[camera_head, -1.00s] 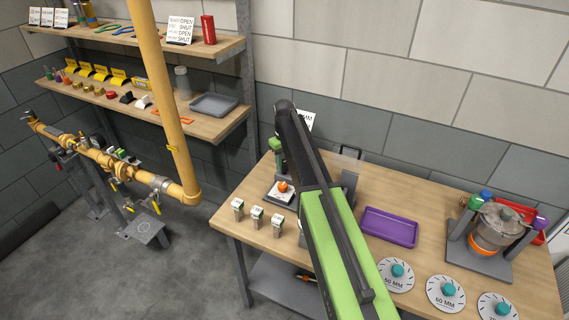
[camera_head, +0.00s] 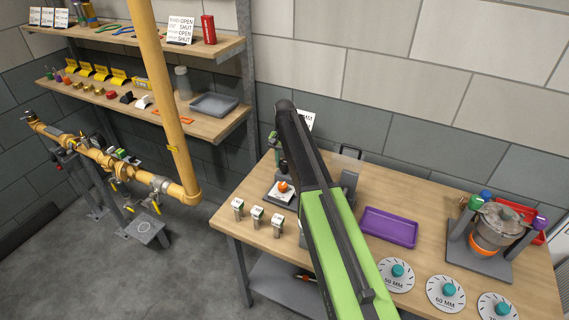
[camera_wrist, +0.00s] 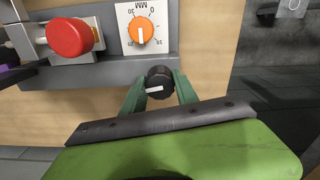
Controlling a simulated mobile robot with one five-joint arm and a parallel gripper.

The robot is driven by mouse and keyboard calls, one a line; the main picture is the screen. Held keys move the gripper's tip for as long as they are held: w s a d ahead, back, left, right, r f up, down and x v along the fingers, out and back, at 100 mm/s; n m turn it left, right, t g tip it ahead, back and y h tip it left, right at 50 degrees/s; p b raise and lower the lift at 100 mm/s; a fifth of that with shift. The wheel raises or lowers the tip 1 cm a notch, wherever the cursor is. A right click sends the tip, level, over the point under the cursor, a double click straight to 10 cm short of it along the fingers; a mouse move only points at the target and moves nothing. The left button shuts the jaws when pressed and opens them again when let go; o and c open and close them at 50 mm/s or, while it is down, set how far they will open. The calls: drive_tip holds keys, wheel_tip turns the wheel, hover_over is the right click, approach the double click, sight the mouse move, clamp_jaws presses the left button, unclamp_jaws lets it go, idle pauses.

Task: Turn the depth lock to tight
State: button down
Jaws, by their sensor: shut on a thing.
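In the wrist view my gripper (camera_wrist: 157,84) is shut on a black knob (camera_wrist: 159,76), with one green finger on each side. A white pointer line on the knob runs nearly level in the picture. No label shows that marks the knob as the depth lock or gives a tight position. Beside it is an orange dial (camera_wrist: 140,29) on a white millimetre scale; the dial also shows in the head view (camera_head: 283,187). A red knob (camera_wrist: 69,37) sits to the left. In the head view my arm hides much of the fixture.
On the bench are a purple tray (camera_head: 389,228), several small grey blocks with labels (camera_head: 257,217), round teal-knobbed discs (camera_head: 445,294) and a metal pot in a stand (camera_head: 492,229). A yellow pipe (camera_head: 165,100) stands to the left.

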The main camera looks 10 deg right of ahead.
sight(284, 162)
drive_tip(key=shift+m, duration=1)
drive_tip(key=c, duration=0.9)
unclamp_jaws()
drive_tip(key=shift+c, duration=0.2)
wheel_tip(284, 162, up, 18)
drive_tip(key=p, duration=1.7)
drive_tip(key=shift+f, duration=0.25)
